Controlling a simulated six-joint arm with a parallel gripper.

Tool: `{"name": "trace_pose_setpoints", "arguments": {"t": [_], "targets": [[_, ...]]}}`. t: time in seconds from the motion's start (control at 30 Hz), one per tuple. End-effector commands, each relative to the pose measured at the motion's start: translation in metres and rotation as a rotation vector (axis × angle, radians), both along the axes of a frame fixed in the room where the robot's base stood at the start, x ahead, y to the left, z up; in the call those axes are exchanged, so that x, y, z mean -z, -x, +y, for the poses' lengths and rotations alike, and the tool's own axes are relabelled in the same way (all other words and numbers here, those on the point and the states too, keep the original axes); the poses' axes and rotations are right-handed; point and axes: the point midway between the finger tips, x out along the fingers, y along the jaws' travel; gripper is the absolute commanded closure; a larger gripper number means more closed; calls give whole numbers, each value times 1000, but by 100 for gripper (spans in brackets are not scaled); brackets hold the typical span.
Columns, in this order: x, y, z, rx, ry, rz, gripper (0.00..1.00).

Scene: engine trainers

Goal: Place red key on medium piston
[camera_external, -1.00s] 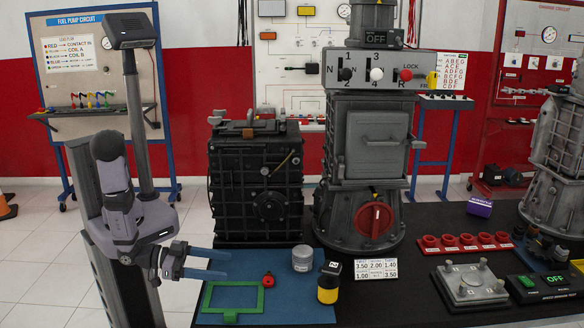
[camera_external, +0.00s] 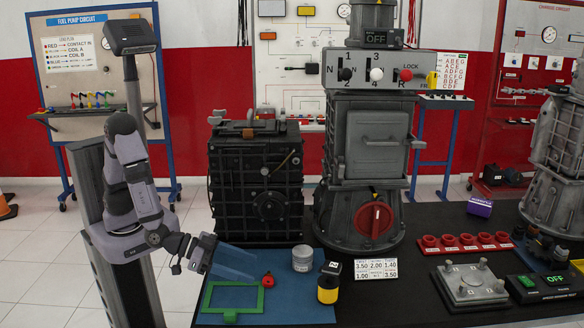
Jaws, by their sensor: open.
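The red key (camera_external: 268,280) sits on the blue mat (camera_external: 290,310), just right of the green frame's upper right corner. A grey cylinder (camera_external: 302,258), which looks like a piston, stands on the mat to the right of and behind the red key; I cannot tell whether it is the medium one. My gripper (camera_external: 248,263) is open and empty. Its blue fingers point right and slightly down, a little above and left of the red key. I cannot tell how far above the mat they are.
A green frame (camera_external: 207,300) lies on the mat below my gripper. A yellow and black canister (camera_external: 328,283) stands right of the piston. A black engine block (camera_external: 255,190) stands close behind the mat. A white number card (camera_external: 376,269) is farther right.

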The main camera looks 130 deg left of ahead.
Motion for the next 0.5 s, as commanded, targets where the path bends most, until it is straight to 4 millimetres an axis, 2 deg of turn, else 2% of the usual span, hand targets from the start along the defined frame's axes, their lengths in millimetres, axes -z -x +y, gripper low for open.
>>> {"name": "trace_pose_setpoints", "arguments": {"t": [0.27, 0.5], "targets": [[8, -12, 13, -3, 1, 1, 36], [10, -17, 16, -3, 1, -2, 36]]}}
